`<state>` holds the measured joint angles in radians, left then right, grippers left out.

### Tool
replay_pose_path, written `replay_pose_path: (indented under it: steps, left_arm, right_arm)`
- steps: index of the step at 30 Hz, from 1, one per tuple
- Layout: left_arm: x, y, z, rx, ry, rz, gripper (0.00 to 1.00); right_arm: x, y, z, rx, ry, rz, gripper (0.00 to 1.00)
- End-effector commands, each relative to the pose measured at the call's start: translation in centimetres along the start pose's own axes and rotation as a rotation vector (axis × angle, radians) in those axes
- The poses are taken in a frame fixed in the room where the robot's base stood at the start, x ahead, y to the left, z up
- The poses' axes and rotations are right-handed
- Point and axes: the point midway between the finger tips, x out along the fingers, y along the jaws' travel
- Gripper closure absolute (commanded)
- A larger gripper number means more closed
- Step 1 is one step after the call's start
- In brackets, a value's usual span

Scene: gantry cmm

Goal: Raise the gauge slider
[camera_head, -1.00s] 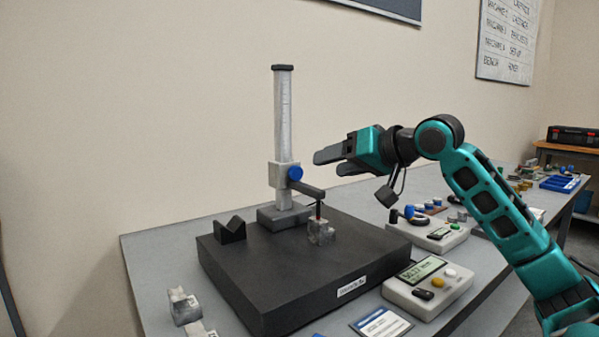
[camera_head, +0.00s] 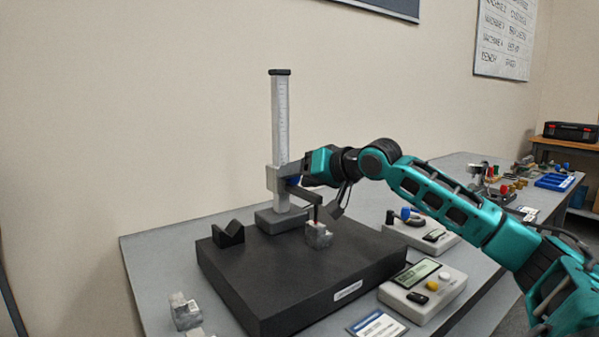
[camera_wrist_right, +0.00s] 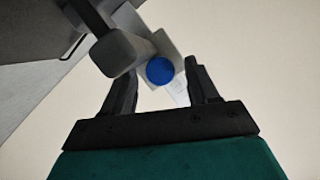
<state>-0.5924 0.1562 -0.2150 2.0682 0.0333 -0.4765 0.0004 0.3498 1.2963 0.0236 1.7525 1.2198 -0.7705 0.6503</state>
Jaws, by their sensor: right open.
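The height gauge stands on the dark surface plate, with an upright scaled column (camera_head: 281,120) and a dark cap on top. Its gauge slider (camera_head: 273,179) sits low on the column, with an arm and a red-tipped probe reaching over a small metal block (camera_head: 318,235). My right gripper (camera_head: 298,172) is at the slider, its fingers partly hiding the blue knob (camera_head: 293,181). In the right wrist view the blue knob (camera_wrist_right: 160,70) lies between the two open fingers (camera_wrist_right: 155,85), and the slider arm's end (camera_wrist_right: 118,55) is near the left finger. My left gripper is not in view.
The dark surface plate (camera_head: 300,285) carries a V-block (camera_head: 228,234). Two readout boxes (camera_head: 425,287) stand to the right of it. Metal blocks (camera_head: 185,312) lie at the front left. Other small items fill the far right bench.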

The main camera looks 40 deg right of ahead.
Motion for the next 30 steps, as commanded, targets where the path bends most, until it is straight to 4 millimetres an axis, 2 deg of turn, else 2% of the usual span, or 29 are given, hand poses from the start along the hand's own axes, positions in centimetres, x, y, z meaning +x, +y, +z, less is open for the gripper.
replay_pose_path:
  steps: [12,30]
  left_arm:
    - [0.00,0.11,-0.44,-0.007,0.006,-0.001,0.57]
    - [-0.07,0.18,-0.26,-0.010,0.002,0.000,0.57]
  right_arm:
    - [0.36,-0.06,0.02,-0.001,-0.001,0.000,0.41]
    - [0.34,-0.17,0.04,0.000,-0.001,-0.003,0.98]
